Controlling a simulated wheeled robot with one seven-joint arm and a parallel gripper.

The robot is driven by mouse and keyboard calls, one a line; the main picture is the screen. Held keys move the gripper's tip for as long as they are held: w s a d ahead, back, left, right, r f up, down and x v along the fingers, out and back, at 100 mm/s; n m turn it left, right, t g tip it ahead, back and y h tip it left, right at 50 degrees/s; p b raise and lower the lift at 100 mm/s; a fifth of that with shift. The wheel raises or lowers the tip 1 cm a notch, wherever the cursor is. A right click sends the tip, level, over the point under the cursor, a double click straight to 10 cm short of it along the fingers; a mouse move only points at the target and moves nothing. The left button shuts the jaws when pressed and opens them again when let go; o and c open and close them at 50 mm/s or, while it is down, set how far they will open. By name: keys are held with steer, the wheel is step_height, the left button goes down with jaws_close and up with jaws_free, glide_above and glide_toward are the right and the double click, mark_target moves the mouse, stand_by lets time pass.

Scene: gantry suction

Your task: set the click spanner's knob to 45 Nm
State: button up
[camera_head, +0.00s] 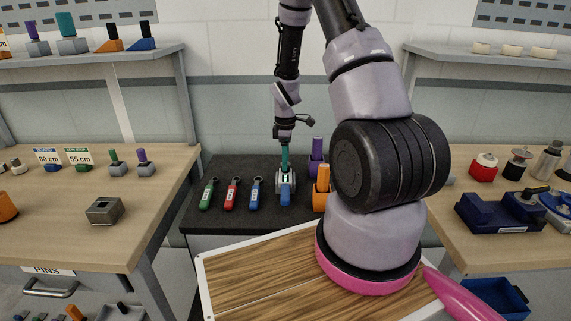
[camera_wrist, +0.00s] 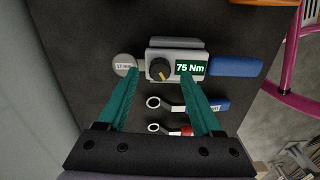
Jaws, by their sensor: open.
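The click spanner (camera_wrist: 190,55) lies on the dark bench top in the wrist view, with a grey body and a blue handle (camera_wrist: 236,66). Its display (camera_wrist: 191,68) reads 75 Nm in green. Its dark round knob (camera_wrist: 159,69) has an orange pointer mark and sits left of the display. A round head at its left end is marked 17 mm. My gripper (camera_wrist: 160,80) has teal fingers, open and apart, with the knob between their tips in the picture; I cannot tell how high above it they are. In the head view the spanner (camera_head: 286,188) is partly hidden behind my gripper (camera_head: 285,158).
Green, red and blue ring spanners (camera_head: 232,194) lie left of the click spanner on the black bench top (camera_head: 205,221). Orange (camera_head: 321,190) and purple (camera_head: 316,160) blocks stand close to its right. Wooden side tables (camera_head: 50,222) flank the bench.

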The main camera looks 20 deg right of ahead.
steer(key=shift+f, duration=0.9)
jaws_close()
